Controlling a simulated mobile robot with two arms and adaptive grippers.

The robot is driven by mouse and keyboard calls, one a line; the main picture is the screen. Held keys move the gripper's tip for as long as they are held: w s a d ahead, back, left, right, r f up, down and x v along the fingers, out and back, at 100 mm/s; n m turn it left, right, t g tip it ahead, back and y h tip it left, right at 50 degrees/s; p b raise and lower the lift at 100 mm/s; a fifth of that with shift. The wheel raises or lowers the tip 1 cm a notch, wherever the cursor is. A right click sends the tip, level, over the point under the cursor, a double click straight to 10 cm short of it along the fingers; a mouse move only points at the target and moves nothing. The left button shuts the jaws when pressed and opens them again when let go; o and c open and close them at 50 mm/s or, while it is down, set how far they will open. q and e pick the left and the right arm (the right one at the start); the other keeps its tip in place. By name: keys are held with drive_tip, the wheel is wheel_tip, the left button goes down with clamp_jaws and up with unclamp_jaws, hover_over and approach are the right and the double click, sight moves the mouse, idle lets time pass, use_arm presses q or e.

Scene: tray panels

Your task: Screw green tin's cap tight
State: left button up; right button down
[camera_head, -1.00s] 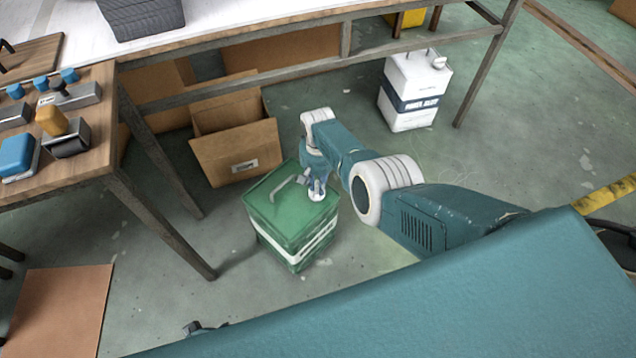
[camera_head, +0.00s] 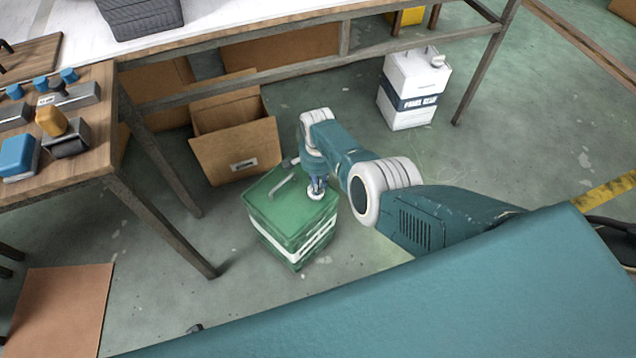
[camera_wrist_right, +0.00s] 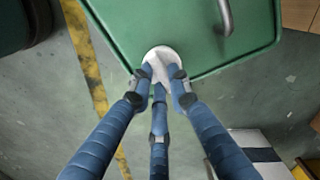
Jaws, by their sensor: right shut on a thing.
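The green tin (camera_head: 291,231) stands upright on the floor in the head view, with a pale band on its side and a handle on top. Its top also fills the upper part of the right wrist view (camera_wrist_right: 180,30). The white cap (camera_wrist_right: 161,54) sits at the tin's near corner in the wrist view; it also shows small in the head view (camera_head: 315,196). My right gripper (camera_wrist_right: 161,80) points at the cap with its blue fingers closed together on it. The fingers hide part of the cap, so how it sits on the neck is unclear. My left gripper is not in view.
An open cardboard box (camera_head: 236,150) stands just behind the tin. A white tin (camera_head: 412,88) stands under the bench at the back. A wooden table (camera_head: 98,165) with several small parts is at the left. A brown sheet (camera_head: 62,310) lies on the floor.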

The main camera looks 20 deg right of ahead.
drive_tip(key=shift+a+m, duration=0.1)
drive_tip(key=shift+m, duration=0.2)
drive_tip(key=c, duration=1.6)
unclamp_jaws()
drive_tip(key=shift+c, duration=0.2)
wheel_tip(320, 180, up, 12)
